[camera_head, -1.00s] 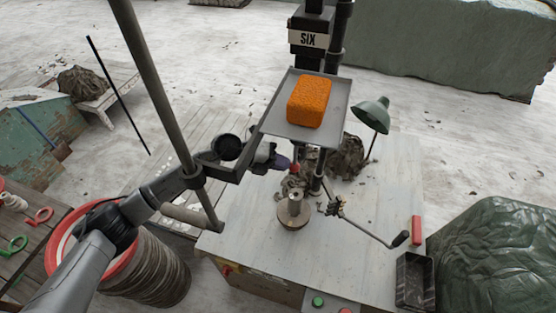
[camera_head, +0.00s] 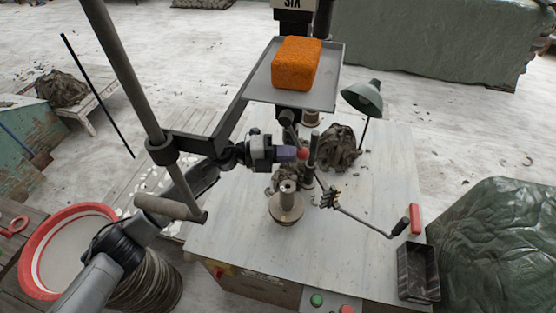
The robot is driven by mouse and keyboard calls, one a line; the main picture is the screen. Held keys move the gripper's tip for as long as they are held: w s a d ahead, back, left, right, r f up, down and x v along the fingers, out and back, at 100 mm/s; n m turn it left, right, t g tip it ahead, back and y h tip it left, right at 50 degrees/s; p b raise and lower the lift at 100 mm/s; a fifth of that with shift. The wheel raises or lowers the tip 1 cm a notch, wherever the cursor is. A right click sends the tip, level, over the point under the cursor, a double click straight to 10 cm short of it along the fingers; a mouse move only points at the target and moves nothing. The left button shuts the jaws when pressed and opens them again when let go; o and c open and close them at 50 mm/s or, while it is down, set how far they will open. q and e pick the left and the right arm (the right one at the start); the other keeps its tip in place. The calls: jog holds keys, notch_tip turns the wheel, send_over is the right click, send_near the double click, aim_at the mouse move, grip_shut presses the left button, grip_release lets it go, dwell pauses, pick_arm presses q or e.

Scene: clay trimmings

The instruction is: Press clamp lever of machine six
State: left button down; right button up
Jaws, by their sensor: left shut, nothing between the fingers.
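Machine six stands on a pale worktable (camera_head: 225,240), its "SIX" label (camera_head: 291,4) cut by the top edge. A red knob (camera_head: 302,153), which looks like the end of its clamp lever, sits beside the dark column below the tray. My left gripper (camera_head: 288,154) is shut and empty, its purplish fingertips just left of the red knob. I cannot tell whether they touch it. The rest of the lever is hard to make out behind the gripper and column. My right gripper is not in view.
A grey tray (camera_head: 262,85) with an orange sponge (camera_head: 297,63) overhangs the gripper. A grey upright pole (camera_head: 135,75) crosses before my arm. A crank with a black handle (camera_head: 400,226), a green lamp (camera_head: 362,97) and clay lumps (camera_head: 338,148) stand right.

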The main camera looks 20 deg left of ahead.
aim_at(305, 155)
pick_arm(q)
jog(key=d+n+t+h+b, duration=0.1)
jog(key=d+h+b, duration=0.1)
jog(key=b, duration=0.1)
jog(key=shift+w+d+h+b, duration=0.1)
jog(key=shift+d+h+b, duration=0.25)
jog(key=shift+d+h, duration=0.05)
jog(key=shift+d+r+n+t+h+b, duration=0.5)
jog(key=shift+d+r+t+h+b, duration=0.1)
jog(key=shift+b, duration=0.4)
jog(key=shift+d+r+t, duration=0.2)
jog(key=shift+t, duration=0.1)
jog(key=shift+a+f+b, duration=0.2)
jog(key=shift+a+b, duration=0.1)
jog(key=shift+a, duration=0.1)
jog(key=b+v, duration=0.2)
jog(key=v, duration=1.1)
jog(key=shift+b, duration=0.35)
